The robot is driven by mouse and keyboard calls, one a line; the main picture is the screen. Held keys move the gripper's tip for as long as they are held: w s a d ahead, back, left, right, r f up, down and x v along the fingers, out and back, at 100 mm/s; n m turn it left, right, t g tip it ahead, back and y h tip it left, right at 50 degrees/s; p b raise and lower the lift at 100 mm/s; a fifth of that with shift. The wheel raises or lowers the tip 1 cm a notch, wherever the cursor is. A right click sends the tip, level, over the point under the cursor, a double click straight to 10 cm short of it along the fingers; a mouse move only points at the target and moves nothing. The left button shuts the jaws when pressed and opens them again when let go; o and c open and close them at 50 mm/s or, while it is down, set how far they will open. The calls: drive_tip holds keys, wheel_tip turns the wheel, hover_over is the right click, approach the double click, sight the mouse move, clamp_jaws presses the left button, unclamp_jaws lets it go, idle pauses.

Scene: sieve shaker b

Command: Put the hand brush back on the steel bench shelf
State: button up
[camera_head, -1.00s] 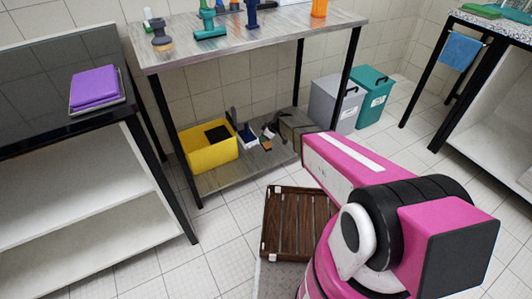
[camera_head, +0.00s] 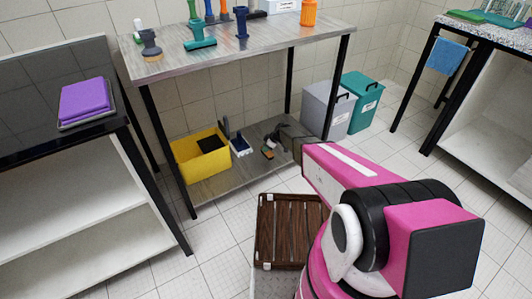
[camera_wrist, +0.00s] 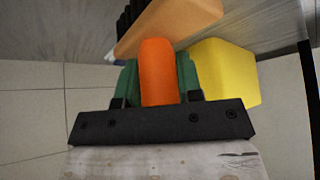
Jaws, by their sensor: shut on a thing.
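The hand brush has an orange handle (camera_wrist: 157,75), a tan wooden head (camera_wrist: 168,25) and black bristles (camera_wrist: 127,18). My gripper (camera_wrist: 158,65) is shut on the handle between its green fingers in the wrist view. In the head view the brush (camera_head: 267,152) and my gripper show small at the lower shelf (camera_head: 225,183) of the steel bench, right of the yellow bin (camera_head: 193,172). I cannot tell whether the brush touches the shelf.
The yellow bin also shows at right in the wrist view (camera_wrist: 225,72). A small blue-and-white item (camera_head: 240,146) stands on the shelf beside it. The bench's legs and top (camera_head: 250,42) frame the shelf. A brown slatted crate (camera_head: 290,232) is in front; grey (camera_head: 322,108) and teal bins stand right.

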drive_tip(key=shift+f, duration=2)
drive_tip(key=shift+f, duration=0.15)
drive_tip(key=o, duration=0.9)
drive_tip(key=v, duration=1.2)
drive_tip(key=s+d+r+m+h, duration=0.2)
drive_tip(key=s+d+r+m, duration=0.3)
drive_tip(key=s+r, duration=0.4)
drive_tip(key=s+d+r+m+h, duration=0.2)
drive_tip(key=s+d+r+m, duration=0.3)
drive_tip(key=s, duration=0.7)
drive_tip(key=s+d+r+m+g+h, duration=0.1)
drive_tip(key=s+d+r+m+h, duration=0.1)
drive_tip(key=s+d+r+m, duration=0.3)
drive_tip(key=shift+s+d+r+m, duration=0.15)
drive_tip(key=shift+s+d+r, duration=0.35)
drive_tip(key=shift+s+r, duration=0.8)
drive_tip(key=shift+s+d+r+m, duration=0.1)
drive_tip(key=shift+s+d+r, duration=0.35)
drive_tip(key=shift+s+r, duration=0.8)
drive_tip(key=shift+s+d+r+m, duration=0.15)
drive_tip(key=shift+s+d+r, duration=0.5)
drive_tip(key=shift+r, duration=1.15)
